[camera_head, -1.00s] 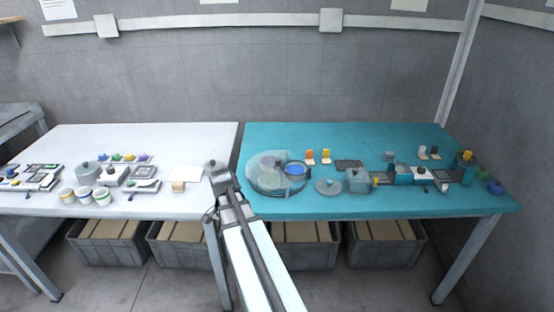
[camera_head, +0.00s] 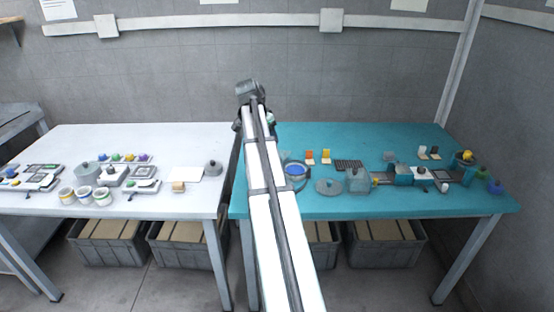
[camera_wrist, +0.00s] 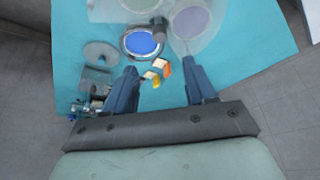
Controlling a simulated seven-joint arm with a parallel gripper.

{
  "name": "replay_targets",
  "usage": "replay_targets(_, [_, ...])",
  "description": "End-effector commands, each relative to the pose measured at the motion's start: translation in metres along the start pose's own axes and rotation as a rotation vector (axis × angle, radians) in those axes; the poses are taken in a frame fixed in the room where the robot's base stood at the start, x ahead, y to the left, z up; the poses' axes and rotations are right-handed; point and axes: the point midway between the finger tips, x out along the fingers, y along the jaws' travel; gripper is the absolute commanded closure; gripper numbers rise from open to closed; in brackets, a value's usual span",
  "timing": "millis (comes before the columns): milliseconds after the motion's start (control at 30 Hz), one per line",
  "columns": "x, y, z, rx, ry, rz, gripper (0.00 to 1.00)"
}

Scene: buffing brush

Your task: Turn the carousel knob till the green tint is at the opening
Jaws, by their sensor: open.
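The carousel is a pale translucent round disc, cut off by the top of the wrist view, with a green tint (camera_wrist: 115,8) at upper left and a purple tint (camera_wrist: 192,22) at upper right. A blue tint (camera_wrist: 142,42) lies in the ringed opening between them; the blue also shows in the head view (camera_head: 296,170). A small grey upright part, apparently the knob (camera_wrist: 159,27), stands near the disc's middle. My gripper (camera_wrist: 162,68) is open and empty above the table, with its fingertips short of the knob in the picture. My arm hides most of the carousel in the head view.
An orange card (camera_head: 310,155) and a yellow card (camera_head: 326,156) stand behind the opening on the teal table (camera_head: 400,203). A grey round lid (camera_head: 328,187) and a clear grey box (camera_head: 358,181) lie to the right. The white table (camera_head: 120,209) holds several pots and trays.

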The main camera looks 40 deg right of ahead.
Motion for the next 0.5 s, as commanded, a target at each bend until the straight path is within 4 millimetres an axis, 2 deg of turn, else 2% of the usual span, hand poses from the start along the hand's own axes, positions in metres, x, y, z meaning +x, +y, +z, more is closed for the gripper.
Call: replay_targets(500, [0.084, 0.001, 0.002, -0.001, -0.003, 0.003, 0.45])
